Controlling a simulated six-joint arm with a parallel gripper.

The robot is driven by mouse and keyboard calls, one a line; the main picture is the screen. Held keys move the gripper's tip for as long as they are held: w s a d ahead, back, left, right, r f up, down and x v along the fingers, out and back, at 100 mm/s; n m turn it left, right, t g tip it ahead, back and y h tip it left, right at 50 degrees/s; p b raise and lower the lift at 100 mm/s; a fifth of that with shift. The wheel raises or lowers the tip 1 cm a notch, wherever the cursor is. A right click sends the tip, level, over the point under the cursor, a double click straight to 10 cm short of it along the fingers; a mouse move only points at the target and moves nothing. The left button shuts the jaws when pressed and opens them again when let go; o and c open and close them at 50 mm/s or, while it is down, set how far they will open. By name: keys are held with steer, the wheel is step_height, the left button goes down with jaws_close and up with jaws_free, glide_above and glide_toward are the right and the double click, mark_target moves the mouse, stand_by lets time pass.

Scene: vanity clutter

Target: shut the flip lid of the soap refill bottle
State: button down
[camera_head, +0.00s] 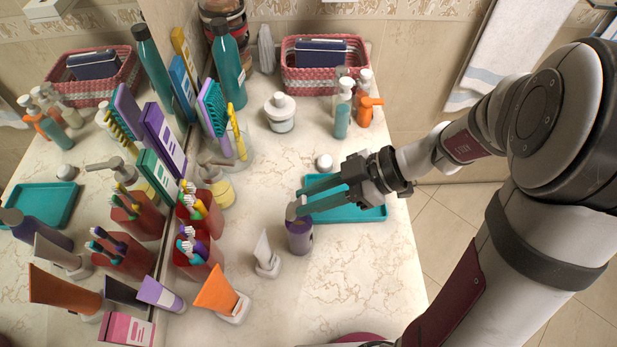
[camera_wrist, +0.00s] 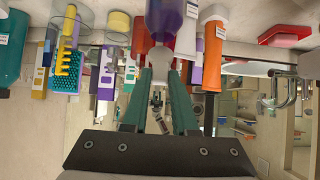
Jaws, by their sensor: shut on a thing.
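The soap refill bottle (camera_head: 299,237) is purple and stands upright on the counter, left of the teal tray. Its pale grey flip lid (camera_head: 292,211) shows at the top and appears raised; its exact angle is hard to tell. My gripper (camera_head: 303,203) reaches in from the right, over the tray, with its two green fingers at the lid. In the wrist view the bottle (camera_wrist: 166,18) is upside down at the top, and the pale lid (camera_wrist: 160,56) sits between my fingertips (camera_wrist: 160,70). My gripper is shut on the lid. The fingers partly hide the lid.
The teal tray (camera_head: 372,213) lies under my fingers. Red toothbrush cups (camera_head: 198,262) line the mirror. The counter at front right is clear.

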steer(key=shift+f, duration=0.1)
stand_by(0.3)
steer(key=shift+a+r+h, duration=0.45)
steer(key=shift+a+h, duration=0.3)
steer(key=shift+h, duration=0.45)
steer(key=shift+a+r+h, duration=0.15)
steer(key=shift+a+h, duration=0.35)
steer(key=shift+h, duration=0.4)
steer(key=c, duration=0.7)
jaws_free()
steer(key=v, duration=1.5)
steer(key=shift+d+r, duration=0.2)
steer(key=shift+r, duration=0.15)
